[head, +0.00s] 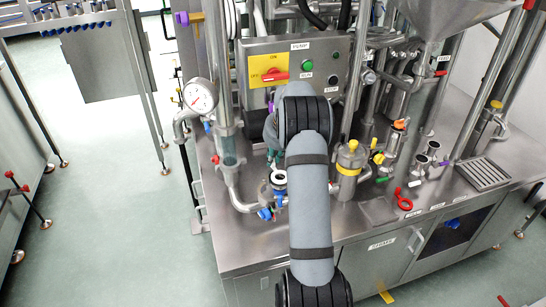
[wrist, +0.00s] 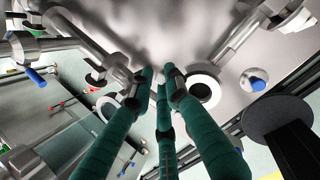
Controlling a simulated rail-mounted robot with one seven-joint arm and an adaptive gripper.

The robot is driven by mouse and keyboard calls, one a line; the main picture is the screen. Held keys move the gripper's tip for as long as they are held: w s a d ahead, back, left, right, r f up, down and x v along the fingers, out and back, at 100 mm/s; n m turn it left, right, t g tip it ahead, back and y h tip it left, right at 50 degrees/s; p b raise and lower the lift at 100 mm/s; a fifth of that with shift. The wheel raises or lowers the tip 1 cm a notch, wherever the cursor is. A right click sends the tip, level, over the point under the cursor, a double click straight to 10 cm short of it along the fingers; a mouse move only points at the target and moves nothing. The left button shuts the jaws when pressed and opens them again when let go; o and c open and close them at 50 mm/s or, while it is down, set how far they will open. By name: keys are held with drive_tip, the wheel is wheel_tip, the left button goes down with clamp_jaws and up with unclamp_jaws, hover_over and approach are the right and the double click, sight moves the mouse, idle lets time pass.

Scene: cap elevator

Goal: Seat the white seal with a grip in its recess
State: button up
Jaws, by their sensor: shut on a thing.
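A white ring with a dark centre, which looks like the white seal (head: 279,177), shows above a steel fitting with blue knobs (head: 265,213). In the wrist view the white ring (wrist: 190,83) shows just right of my fingertips. My gripper (head: 273,153) points down beside it, partly hidden by my arm. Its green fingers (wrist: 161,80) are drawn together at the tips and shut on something. Their contact with the seal is covered by the fingers. I cannot tell whether the ring touches the fitting. The recess is not clearly visible.
A pressure gauge (head: 200,96) and a vertical pipe (head: 220,70) stand left. A control panel (head: 300,65) is behind. A capped steel vessel (head: 348,172) stands close on the right.

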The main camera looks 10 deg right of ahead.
sight(276, 171)
drive_tip(key=shift+f+b, duration=0.4)
drive_tip(key=shift+f, duration=0.1)
drive_tip(key=o, duration=0.9)
drive_tip(key=shift+r, duration=0.1)
drive_tip(key=shift+p+v, duration=1.25)
drive_tip(key=shift+v, duration=2.25)
drive_tip(key=b+x, duration=0.2)
drive_tip(key=x, duration=0.4)
drive_tip(key=shift+w+f, duration=0.1)
drive_tip(key=shift+f, duration=0.3)
drive_tip(key=shift+r, duration=0.2)
